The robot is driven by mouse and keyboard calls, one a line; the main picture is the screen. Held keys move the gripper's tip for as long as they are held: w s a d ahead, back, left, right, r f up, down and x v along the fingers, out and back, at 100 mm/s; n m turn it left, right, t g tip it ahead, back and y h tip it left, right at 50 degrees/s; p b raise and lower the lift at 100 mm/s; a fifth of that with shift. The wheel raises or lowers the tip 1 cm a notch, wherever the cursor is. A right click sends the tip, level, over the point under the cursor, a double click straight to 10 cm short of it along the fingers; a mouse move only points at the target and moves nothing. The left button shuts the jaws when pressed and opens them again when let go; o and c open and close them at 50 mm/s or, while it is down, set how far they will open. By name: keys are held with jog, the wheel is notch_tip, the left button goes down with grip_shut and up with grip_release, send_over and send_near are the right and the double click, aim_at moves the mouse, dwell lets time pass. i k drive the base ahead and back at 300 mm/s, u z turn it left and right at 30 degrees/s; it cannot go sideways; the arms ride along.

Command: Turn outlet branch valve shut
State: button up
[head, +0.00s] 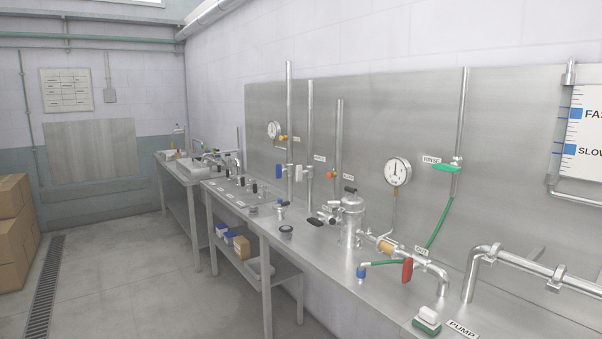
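A red valve handle (407,270) stands upright on the steel outlet pipe (432,272) at the right of the bench. A small tag (422,251) that seems to read "OUT" is just behind it. A green hose (385,263) runs left from near the red handle to a blue fitting (362,272). I cannot tell from this view whether the red handle is across or along its pipe. My gripper is not in view.
A steel bench (330,270) runs along the wall with a steel vessel (350,220) and several small fittings. Boxes (12,222) stand at far left. The floor left of the bench is clear.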

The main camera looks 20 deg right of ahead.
aim_at(299, 171)
jog(key=z, duration=0.15)
jog(key=i, duration=1.75)
jog(key=u, duration=1.05)
jog(key=i, duration=1.35)
jog(key=u, duration=0.15)
